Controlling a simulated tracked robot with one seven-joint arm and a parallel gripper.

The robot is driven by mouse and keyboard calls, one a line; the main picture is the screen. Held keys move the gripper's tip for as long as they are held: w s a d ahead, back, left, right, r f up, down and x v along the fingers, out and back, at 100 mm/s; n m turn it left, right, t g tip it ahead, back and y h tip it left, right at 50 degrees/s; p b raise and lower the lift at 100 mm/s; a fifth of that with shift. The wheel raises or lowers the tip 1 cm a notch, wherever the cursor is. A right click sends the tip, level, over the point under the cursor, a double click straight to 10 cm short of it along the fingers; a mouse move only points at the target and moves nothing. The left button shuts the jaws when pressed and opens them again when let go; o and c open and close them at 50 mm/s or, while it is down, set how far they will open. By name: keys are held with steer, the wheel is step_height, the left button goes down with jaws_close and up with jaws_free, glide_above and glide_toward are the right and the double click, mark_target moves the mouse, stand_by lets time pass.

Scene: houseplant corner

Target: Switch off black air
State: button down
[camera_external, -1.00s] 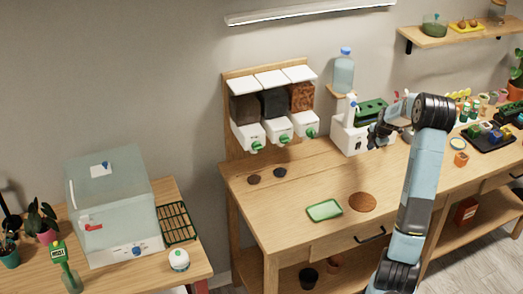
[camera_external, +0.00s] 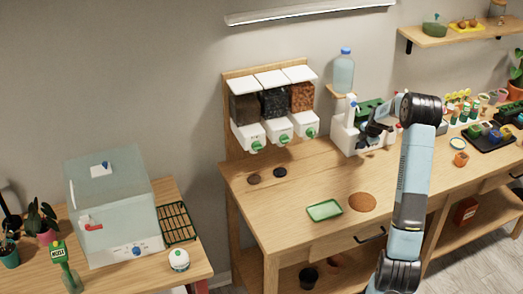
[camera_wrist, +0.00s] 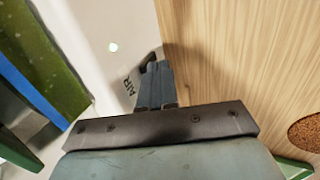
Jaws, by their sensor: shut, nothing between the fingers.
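A white machine (camera_external: 343,137) stands on the wooden bench below the water bottle. In the wrist view its white face (camera_wrist: 85,20) carries the word AIR (camera_wrist: 129,87). A small black part (camera_wrist: 150,57), which looks like the black air switch, is at the edge of that face, partly hidden by my fingers. My gripper (camera_wrist: 152,68) is shut and empty, its fingertips right at the black part; I cannot tell whether they touch. In the external view my gripper (camera_external: 366,138) is at the machine's right side. The switch's position cannot be read.
A green block (camera_wrist: 42,55) is close on the left of the wrist view. A green tray (camera_external: 324,210) and a round brown mat (camera_external: 362,202) lie in front of the machine. Three dispensers (camera_external: 277,128) stand to its left. A clear bottle (camera_external: 343,72) stands above it.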

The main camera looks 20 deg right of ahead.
steer(key=shift+w+r+g, duration=0.1)
steer(key=shift+w+g, duration=0.2)
steer(key=shift+w, duration=0.1)
steer(key=shift+r, duration=0.15)
steer(key=shift+r, duration=0.65)
steer(key=shift+s, duration=0.1)
